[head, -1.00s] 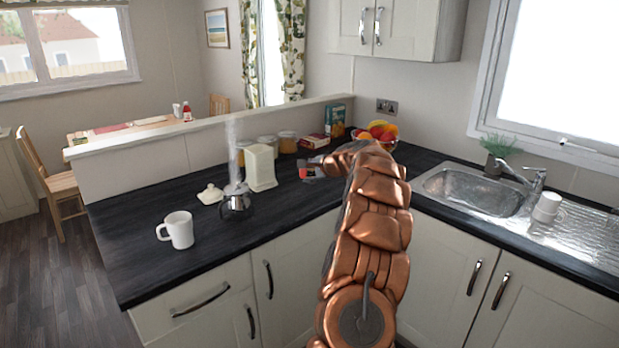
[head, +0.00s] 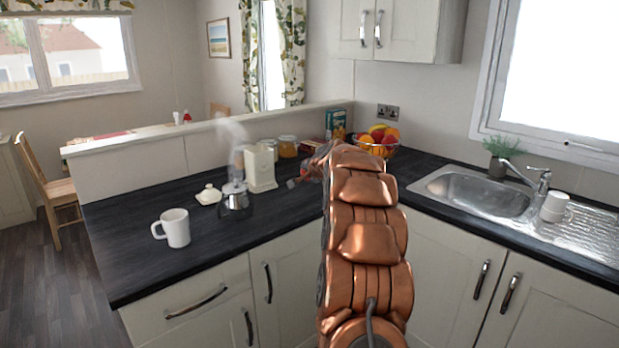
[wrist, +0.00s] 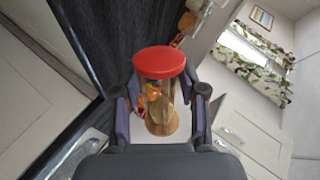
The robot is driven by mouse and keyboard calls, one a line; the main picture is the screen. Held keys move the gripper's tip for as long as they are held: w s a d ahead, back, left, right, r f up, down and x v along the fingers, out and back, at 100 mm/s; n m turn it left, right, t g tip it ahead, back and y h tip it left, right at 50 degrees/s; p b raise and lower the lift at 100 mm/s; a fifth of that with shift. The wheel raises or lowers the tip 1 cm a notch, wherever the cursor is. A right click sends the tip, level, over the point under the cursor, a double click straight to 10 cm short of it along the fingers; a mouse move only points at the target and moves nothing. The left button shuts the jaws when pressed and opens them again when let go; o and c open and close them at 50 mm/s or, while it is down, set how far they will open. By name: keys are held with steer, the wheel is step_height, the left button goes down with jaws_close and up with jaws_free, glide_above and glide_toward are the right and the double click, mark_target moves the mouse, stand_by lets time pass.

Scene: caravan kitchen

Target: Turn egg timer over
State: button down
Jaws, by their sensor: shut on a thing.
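The egg timer (wrist: 158,63) is an hourglass with a red cap, clear glass and a tan end. In the wrist view it is between the two fingers of my gripper (wrist: 162,97), which is shut on it. The red cap is at the top of that picture and the tan end is lower, near the palm. Colours of fruit show through or behind the glass. In the head view my gripper (head: 298,180) is over the back of the dark counter, mostly hidden by my copper arm. The timer cannot be made out clearly there.
A fruit bowl (head: 378,149) and a teal box (head: 335,124) stand behind my arm. A sink (head: 475,193) lies right.

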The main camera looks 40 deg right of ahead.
steer(key=shift+f+n+h+b, duration=0.3)
steer(key=shift+n+h+b, duration=0.25)
steer(key=shift+n+h, duration=0.45)
steer(key=shift+d+n+h, duration=0.25)
steer(key=shift+n+h, duration=0.55)
steer(key=shift+n, duration=0.1)
steer(key=shift+s+d+r+n+t+h+p, duration=0.1)
steer(key=shift+d+n+t+h+p, duration=0.2)
steer(key=shift+n+h+p, duration=0.45)
steer(key=shift+d+n+h, duration=0.1)
steer(key=shift+n+h, duration=0.25)
steer(key=shift+n, duration=0.4)
steer(key=shift+s+d+n+t+h, duration=0.1)
steer(key=shift+d+n+t+h, duration=0.15)
steer(key=shift+n+t+h, duration=0.75)
steer(key=shift+n+g+y, duration=0.3)
steer(key=shift+y, duration=0.1)
steer(key=shift+a, duration=0.1)
